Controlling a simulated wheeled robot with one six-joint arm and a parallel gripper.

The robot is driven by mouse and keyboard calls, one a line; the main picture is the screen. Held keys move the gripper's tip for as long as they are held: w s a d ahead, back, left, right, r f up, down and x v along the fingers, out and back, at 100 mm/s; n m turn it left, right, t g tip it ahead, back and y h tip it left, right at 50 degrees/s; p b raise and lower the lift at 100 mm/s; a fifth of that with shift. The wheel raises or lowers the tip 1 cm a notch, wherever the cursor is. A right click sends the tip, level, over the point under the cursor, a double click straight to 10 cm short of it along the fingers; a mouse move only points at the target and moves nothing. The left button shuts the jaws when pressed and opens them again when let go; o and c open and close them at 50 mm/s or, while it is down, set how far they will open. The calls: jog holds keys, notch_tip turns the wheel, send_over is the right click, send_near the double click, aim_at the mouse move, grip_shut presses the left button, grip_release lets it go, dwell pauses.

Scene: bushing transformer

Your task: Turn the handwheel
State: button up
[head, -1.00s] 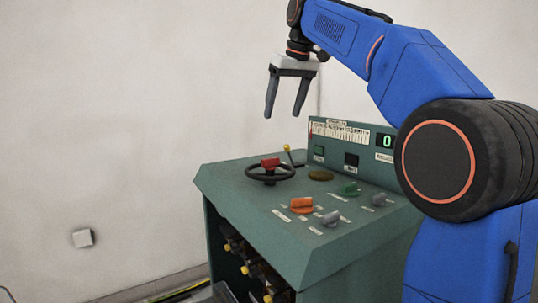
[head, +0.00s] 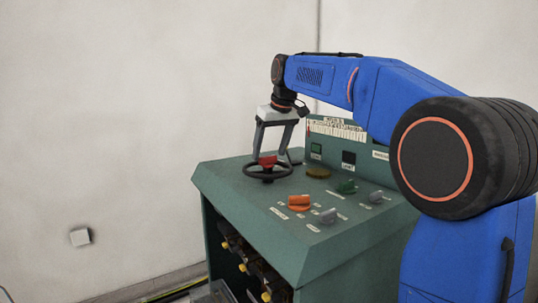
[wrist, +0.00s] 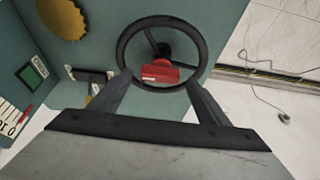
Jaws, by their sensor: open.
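The handwheel (head: 267,178) is a black ring with a red block (head: 268,161) at its hub, on the sloped top of the green console. In the wrist view the handwheel (wrist: 121,45) fills the upper middle, with the red block (wrist: 160,72) inside the ring. My gripper (head: 270,155) is open and points down over the wheel, one finger on each side of the red block. In the wrist view the fingers (wrist: 158,85) overlap the near part of the ring. I cannot tell whether they touch it.
A raised back panel (head: 335,150) stands close behind my gripper.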

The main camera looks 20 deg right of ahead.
jog(key=shift+x, duration=0.9)
jog(key=c, duration=1.5)
